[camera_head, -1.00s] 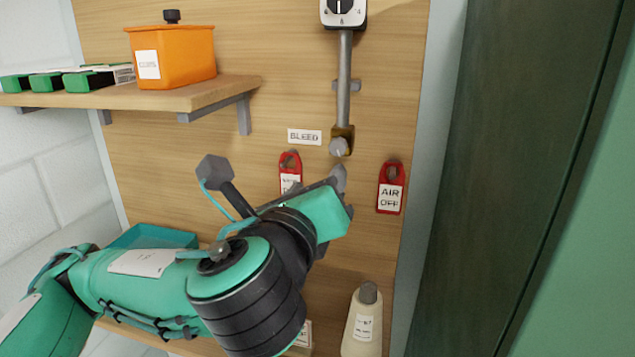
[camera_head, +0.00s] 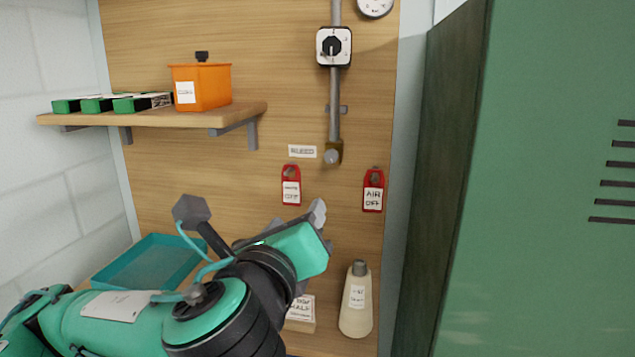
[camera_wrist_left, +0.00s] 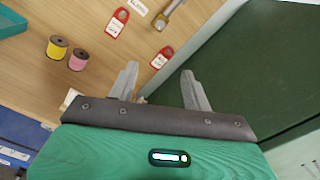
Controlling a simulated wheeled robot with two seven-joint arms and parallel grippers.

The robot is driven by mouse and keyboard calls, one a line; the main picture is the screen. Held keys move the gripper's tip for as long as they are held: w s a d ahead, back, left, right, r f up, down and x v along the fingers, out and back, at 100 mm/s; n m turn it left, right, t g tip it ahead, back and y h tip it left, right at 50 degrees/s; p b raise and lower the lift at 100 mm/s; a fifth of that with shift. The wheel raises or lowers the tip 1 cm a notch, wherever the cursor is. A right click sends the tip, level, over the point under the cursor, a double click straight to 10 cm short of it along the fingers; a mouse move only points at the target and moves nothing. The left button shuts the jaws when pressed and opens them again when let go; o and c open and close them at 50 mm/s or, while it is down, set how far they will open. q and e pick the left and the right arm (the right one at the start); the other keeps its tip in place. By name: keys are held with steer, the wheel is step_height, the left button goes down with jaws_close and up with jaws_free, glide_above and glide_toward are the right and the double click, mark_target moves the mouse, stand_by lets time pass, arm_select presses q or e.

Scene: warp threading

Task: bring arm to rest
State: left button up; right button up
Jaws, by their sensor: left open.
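My left arm comes in from the lower left of the head view. Its gripper (camera_head: 318,218) is in front of the wooden board, below the brass-coloured pipe end (camera_head: 333,153) and apart from it. In the left wrist view the two grey fingers of this gripper (camera_wrist_left: 160,90) stand well apart with nothing between them. The gripper is open and empty. My right gripper is not in view.
Two red tags (camera_head: 291,190) (camera_head: 373,195) hang on the board. An upper shelf (camera_head: 190,116) holds an orange bin (camera_head: 205,88). Below are a teal tray (camera_head: 150,262) and a cream bottle (camera_head: 357,305). A green cabinet (camera_head: 540,200) stands at right. Yellow (camera_wrist_left: 57,47) and pink spools (camera_wrist_left: 78,60) show in the wrist view.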

arm_select(q)
steer(key=s+a+f+n+g, duration=0.1)
steer(key=a+f+n+g, duration=0.2)
steer(key=f+n, duration=0.5)
steer(key=a+f+n+g, duration=0.2)
steer(key=f+n, duration=0.2)
steer(key=f, duration=0.8)
steer(key=s+a+f+n+g, duration=0.1)
steer(key=a+f+n+g, duration=0.2)
steer(key=f+n, duration=0.55)
steer(key=s+a+f+n+g+y, duration=0.25)
steer(key=s+a+f+n, duration=0.3)
steer(key=s+f, duration=0.5)
steer(key=s+a+f+n+g+y, duration=0.1)
steer(key=s+a+f+n+g, duration=0.4)
steer(key=s+f, duration=0.55)
step_height(320, 180, down, 34)
steer(key=a+m, duration=0.1)
steer(key=s+a+f, duration=0.1)
steer(key=s+f, duration=0.8)
steer(key=s+a+f+g, duration=0.1)
steer(key=s+a+f, duration=0.1)
steer(key=s+f, duration=0.7)
steer(key=shift+a+f, duration=0.25)
steer(key=shift+a, duration=0.05)
